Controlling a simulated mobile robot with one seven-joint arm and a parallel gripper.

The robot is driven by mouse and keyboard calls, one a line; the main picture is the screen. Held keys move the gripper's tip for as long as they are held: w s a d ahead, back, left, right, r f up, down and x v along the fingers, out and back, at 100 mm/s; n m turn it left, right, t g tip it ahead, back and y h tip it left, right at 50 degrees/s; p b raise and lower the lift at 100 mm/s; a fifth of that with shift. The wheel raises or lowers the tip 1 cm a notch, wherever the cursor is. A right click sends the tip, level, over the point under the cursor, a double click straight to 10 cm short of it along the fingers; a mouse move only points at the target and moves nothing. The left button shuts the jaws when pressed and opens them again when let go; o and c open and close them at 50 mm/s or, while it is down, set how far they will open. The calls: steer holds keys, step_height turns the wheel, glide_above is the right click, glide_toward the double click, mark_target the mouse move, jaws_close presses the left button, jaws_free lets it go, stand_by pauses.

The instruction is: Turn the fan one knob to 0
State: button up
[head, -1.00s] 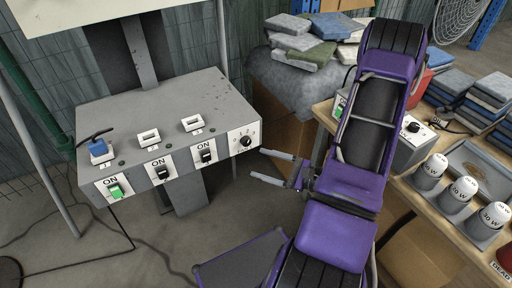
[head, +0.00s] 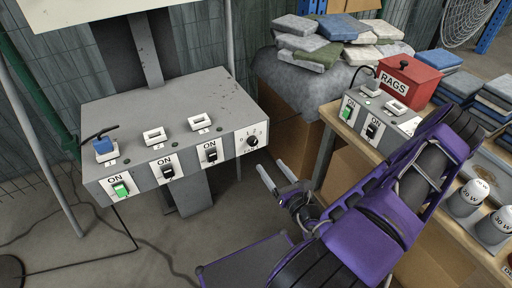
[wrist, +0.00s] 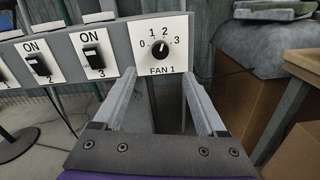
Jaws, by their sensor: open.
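The fan one knob (head: 252,141) is a small black dial on a white plate at the right end of the grey control box's front. In the wrist view the knob (wrist: 159,50) sits above the label FAN 1, with marks 0 to 3 around it. Its white pointer line leans to the upper right; I cannot tell the exact mark. My gripper (head: 272,164) is open and empty, below and slightly right of the knob, apart from it. In the wrist view my gripper's fingers (wrist: 159,76) reach toward the plate, with the knob above and between their tips.
The grey control box (head: 160,103) also carries ON switches, the left one (head: 121,189) lit green. A wooden table (head: 352,133) at right holds a second switch box (head: 365,118), a red RAGS box (head: 408,78) and several weights. Floor below the control box is open.

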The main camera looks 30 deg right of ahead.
mark_target(254, 144)
steer(key=w, duration=1)
steer(key=shift+w+a+b, duration=0.15)
steer(key=shift+w+b, duration=0.1)
steer(key=shift+b, duration=0.1)
jaws_close()
